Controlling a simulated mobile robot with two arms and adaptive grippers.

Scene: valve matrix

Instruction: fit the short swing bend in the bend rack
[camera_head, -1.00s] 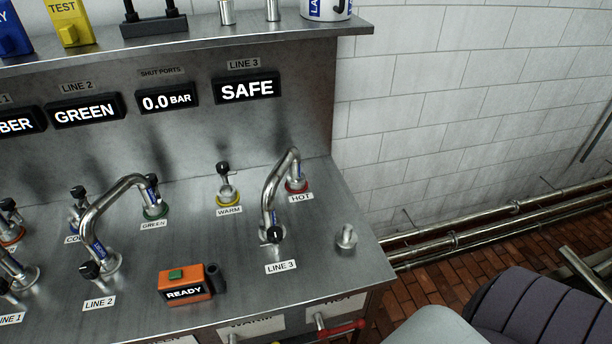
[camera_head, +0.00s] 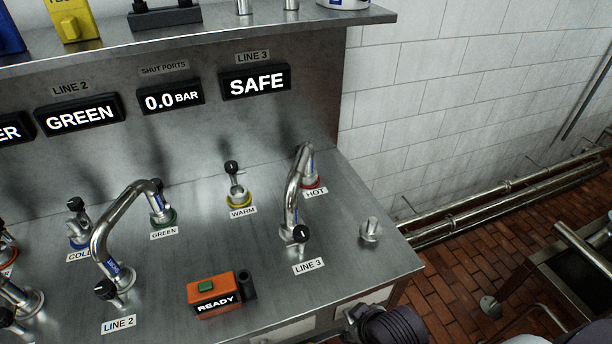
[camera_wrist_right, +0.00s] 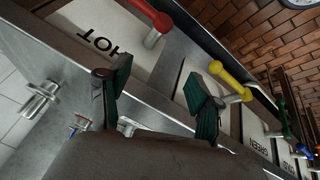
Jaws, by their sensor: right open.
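Two steel swing bends are on the bench. One bend (camera_head: 113,218) arches between the LINE 2 and GREEN ports, the other bend (camera_head: 294,190) between the LINE 3 and HOT ports. My left gripper is not in view.
An orange READY box (camera_head: 214,296) sits near the bench's front edge. A short steel stub (camera_head: 371,229) stands at the right end. The WARM port (camera_head: 238,192) has no bend on it. Pipes (camera_head: 510,205) run along the wall at right. Red and yellow handles (camera_wrist_right: 147,15) stick out from the front.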

